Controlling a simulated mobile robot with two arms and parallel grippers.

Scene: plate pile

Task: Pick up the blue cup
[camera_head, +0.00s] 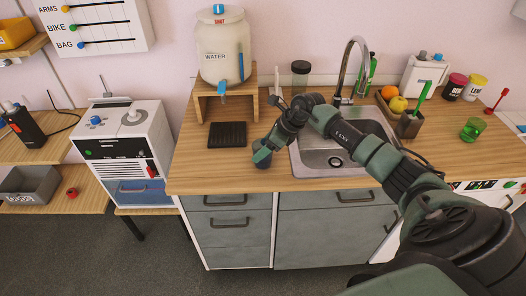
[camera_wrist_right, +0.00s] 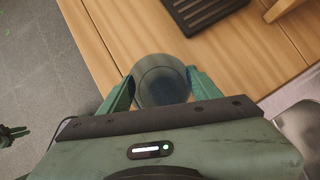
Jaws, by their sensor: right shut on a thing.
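The blue cup (camera_head: 262,160) is near the front edge of the wooden counter, left of the sink, partly covered by my right gripper (camera_head: 264,146). Whether the cup's base touches the counter is hard to tell. A small dark shape at the left edge of the right wrist view may be my left gripper (camera_wrist_right: 12,134); its jaws are too small to read.

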